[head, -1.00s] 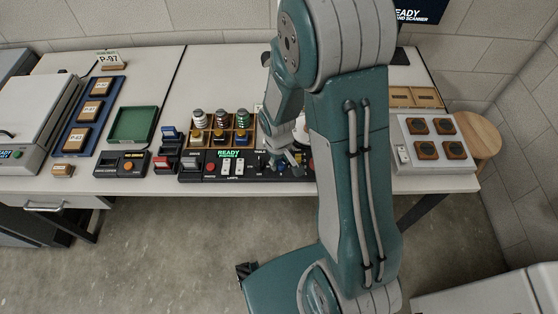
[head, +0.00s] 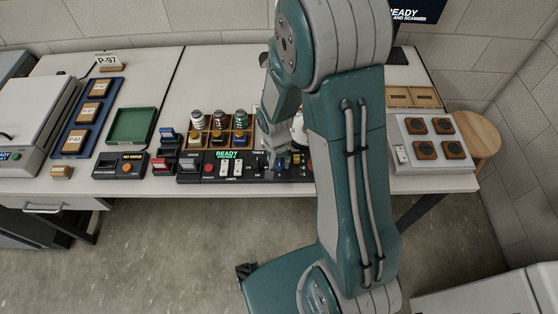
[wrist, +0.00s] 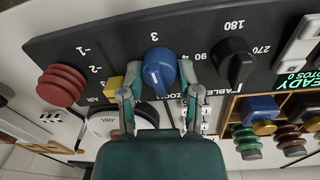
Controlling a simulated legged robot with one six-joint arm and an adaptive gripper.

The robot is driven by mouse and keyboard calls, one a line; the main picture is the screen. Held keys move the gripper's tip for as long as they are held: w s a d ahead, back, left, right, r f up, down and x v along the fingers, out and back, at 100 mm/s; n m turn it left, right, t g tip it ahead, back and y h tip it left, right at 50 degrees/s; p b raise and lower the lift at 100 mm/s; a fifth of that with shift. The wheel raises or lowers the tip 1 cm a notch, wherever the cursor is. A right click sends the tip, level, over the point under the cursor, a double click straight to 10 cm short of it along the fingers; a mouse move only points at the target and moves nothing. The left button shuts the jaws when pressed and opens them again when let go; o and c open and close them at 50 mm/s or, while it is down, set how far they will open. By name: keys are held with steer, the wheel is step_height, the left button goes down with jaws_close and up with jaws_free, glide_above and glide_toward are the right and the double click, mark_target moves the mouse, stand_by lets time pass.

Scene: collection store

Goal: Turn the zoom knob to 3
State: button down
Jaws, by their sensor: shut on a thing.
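The blue zoom knob (wrist: 159,66) stands on the dark control panel (wrist: 120,30) in the wrist view. It carries a white mark, and I cannot tell exactly which figure the mark points at. In the head view my gripper (head: 278,160) reaches down onto the panel, and my arm hides the panel's right end.
Close beside the knob are a black table knob (wrist: 235,62), a yellow air knob (wrist: 110,87) and a red stacked button (wrist: 62,85). White switches (wrist: 300,45) and a wooden rack (head: 232,140) of small bottles stand nearby. A green tray (head: 133,124) lies further left.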

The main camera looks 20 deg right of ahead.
mark_target(276, 163)
steer(key=shift+s+f, duration=0.1)
steer(key=shift+s, duration=0.2)
steer(key=shift+c, duration=1.5)
jaws_free()
steer(key=shift+a, duration=0.1)
steer(key=shift+w, duration=0.1)
steer(key=shift+w, duration=0.1)
steer(key=shift+r, duration=0.5)
step_height(276, 163, up, 11)
steer(key=shift+w+a, duration=0.15)
steer(key=shift+a, duration=0.25)
